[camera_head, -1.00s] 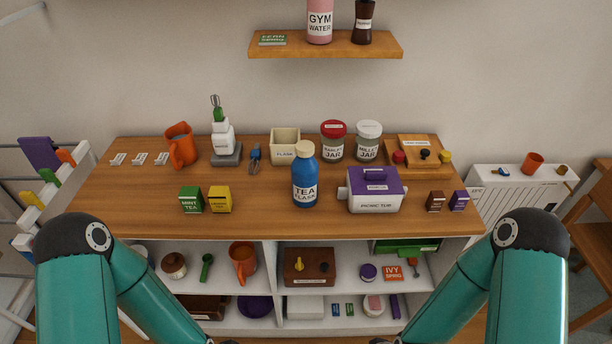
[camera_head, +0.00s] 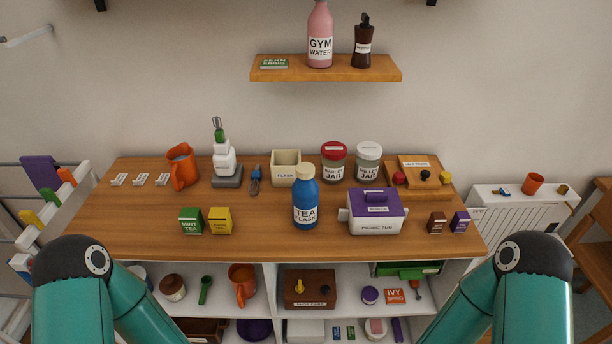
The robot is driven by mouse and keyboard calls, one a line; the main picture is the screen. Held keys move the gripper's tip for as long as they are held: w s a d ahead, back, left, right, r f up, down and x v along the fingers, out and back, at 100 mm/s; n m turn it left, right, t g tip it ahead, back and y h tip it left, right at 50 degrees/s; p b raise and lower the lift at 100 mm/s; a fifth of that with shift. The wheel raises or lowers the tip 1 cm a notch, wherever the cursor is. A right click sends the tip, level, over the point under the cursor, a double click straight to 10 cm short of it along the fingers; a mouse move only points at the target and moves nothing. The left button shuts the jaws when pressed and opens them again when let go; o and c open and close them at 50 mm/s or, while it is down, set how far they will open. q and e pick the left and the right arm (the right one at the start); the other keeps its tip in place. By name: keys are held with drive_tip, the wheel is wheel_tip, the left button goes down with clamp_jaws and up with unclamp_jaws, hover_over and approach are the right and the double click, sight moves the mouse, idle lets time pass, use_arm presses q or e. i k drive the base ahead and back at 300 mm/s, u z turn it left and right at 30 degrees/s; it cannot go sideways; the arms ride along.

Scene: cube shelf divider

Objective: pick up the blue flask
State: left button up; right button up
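The blue flask (camera_head: 306,198) stands upright near the middle of the wooden shelf top. It has a cream cap and a white label reading "TEA FLASK". It is apart from the white tub with the purple lid on its right. My two teal arms come in at the lower left and lower right. Both grippers are below the picture's edge and hidden. Nothing touches the flask.
A picnic tub (camera_head: 376,212) stands right of the flask. A cream box (camera_head: 286,169), a red-lidded jar (camera_head: 333,163) and a white-lidded jar (camera_head: 368,163) stand behind it. Green (camera_head: 191,221) and yellow (camera_head: 220,221) tea boxes stand left. The top directly before the flask is clear.

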sight(305, 194)
drive_tip(key=z, duration=0.6)
drive_tip(key=i, duration=0.15)
drive_tip(key=u, duration=2.55)
drive_tip(key=k, duration=1.1)
drive_tip(key=z, duration=0.65)
drive_tip(key=i, duration=1.05)
drive_tip(key=u, duration=0.05)
